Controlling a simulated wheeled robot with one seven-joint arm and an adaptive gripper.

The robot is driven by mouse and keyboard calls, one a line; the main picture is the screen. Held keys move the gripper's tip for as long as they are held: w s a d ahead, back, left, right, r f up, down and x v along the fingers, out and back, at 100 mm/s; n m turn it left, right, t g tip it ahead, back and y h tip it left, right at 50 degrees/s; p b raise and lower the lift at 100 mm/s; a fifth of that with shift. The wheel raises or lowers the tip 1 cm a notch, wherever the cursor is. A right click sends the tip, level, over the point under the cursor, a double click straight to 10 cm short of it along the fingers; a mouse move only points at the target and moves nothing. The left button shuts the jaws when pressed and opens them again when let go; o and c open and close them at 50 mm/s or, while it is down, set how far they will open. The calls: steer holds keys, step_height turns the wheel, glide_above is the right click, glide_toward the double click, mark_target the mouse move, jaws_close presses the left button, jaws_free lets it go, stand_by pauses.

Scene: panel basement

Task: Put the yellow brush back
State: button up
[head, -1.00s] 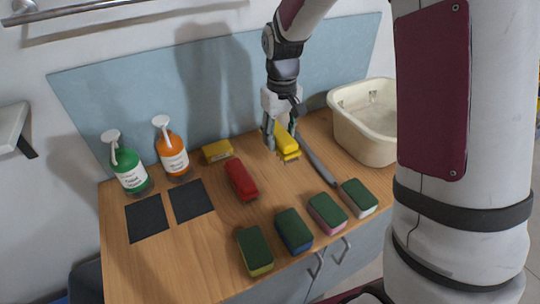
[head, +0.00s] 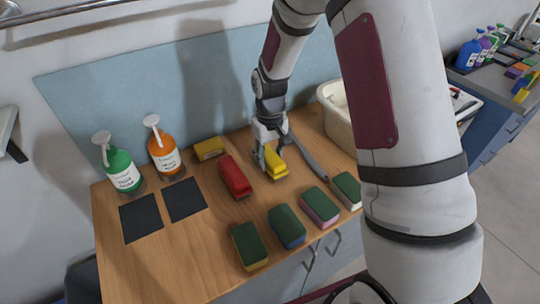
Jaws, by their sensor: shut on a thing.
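The yellow brush (head: 275,165) is at the wooden tabletop, to the right of a red brush (head: 235,177). My gripper (head: 270,155) points down over it and is shut on it, with a finger on each side. The brush looks low at the table surface; I cannot tell if it touches. Another yellow block (head: 209,149) lies farther back, near the blue back panel.
A green bottle (head: 122,170) and an orange bottle (head: 164,150) stand at the left behind two dark squares (head: 141,218). Several sponges, one with a blue side (head: 287,227), line the front. A grey strip (head: 308,157) and cream basin (head: 337,118) lie right.

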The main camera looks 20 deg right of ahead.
mark_target(270, 154)
steer(key=shift+f, duration=0.15)
steer(key=o, duration=1.2)
steer(key=s+r+t+b, duration=0.1)
steer(key=s+r, duration=0.1)
steer(key=r, duration=0.8)
steer(key=s+r, duration=0.2)
steer(key=r, duration=0.7)
steer(key=s+r+m+t, duration=0.1)
steer(key=s+r, duration=0.3)
steer(key=s, duration=0.6)
steer(key=s+r+m+t, duration=0.1)
steer(key=s+r+t, duration=0.2)
steer(key=s, duration=0.7)
steer(key=shift+v, duration=1.05)
